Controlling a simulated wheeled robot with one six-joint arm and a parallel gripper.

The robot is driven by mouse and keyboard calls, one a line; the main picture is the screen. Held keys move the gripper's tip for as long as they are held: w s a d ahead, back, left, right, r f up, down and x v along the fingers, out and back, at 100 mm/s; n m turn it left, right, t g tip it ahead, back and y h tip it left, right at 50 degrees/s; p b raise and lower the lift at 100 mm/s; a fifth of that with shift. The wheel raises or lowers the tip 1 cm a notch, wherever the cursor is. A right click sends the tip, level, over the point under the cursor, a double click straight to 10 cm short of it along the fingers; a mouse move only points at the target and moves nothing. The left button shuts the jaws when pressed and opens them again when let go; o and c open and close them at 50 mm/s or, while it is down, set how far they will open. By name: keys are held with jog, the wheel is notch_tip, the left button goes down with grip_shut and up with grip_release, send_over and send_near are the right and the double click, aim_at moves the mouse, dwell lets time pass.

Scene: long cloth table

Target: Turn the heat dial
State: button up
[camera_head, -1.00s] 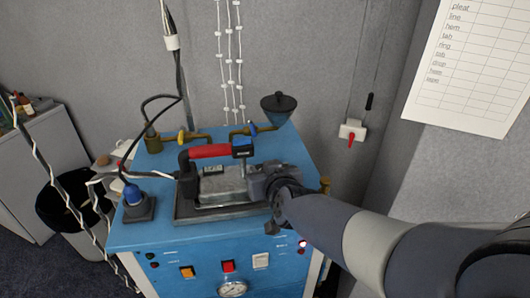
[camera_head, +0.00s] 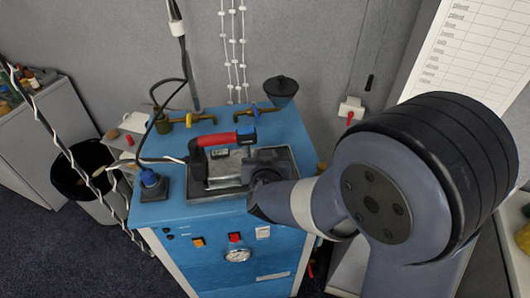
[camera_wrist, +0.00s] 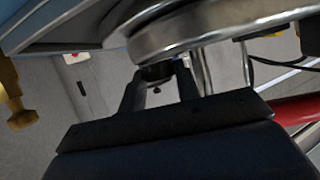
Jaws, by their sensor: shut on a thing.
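The iron (camera_head: 224,166) has a red handle (camera_head: 215,140) and a grey metal body. It sits on a dark tray (camera_head: 200,190) on the blue boiler unit (camera_head: 290,140). My gripper (camera_wrist: 158,76) is at the right end of the iron. In the wrist view its two dark fingers are closed on a small dark round part, seemingly the heat dial (camera_wrist: 157,72), close by the shiny metal body. The dial's markings and pointer cannot be seen. In the head view my wrist and arm hide the fingertips and the dial.
A blue plug (camera_head: 149,178) with a cable stands left of the tray. Brass valves (camera_head: 190,118) and a dark funnel (camera_head: 281,92) stand behind the iron. The unit's front has switches (camera_head: 234,238) and a gauge (camera_head: 237,255). A black bin (camera_head: 82,168) is at left.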

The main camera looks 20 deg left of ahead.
jog(key=shift+a+r+m+h, duration=0.1)
jog(key=shift+m+h, duration=0.6)
jog(key=o, duration=1)
jog(key=shift+s, duration=0.1)
jog(key=shift+n+y, duration=0.5)
jog(key=shift+y, duration=0.1)
jog(key=shift+f+n+y+b, duration=0.2)
jog(key=shift+n+y+b, duration=0.4)
jog(key=shift+y+b, duration=0.15)
jog(key=b, duration=0.1)
jog(key=n+g+y+b, duration=0.1)
jog(key=b, duration=0.1)
jog(key=shift+w+f, duration=0.2)
jog(key=shift+w, duration=0.05)
jog(key=shift+b, duration=0.6)
jog(key=b, duration=0.4)
jog(key=shift+w+f+n+g+y, duration=0.1)
jog(key=shift+n+g+y, duration=0.2)
jog(key=shift+n+y, duration=0.1)
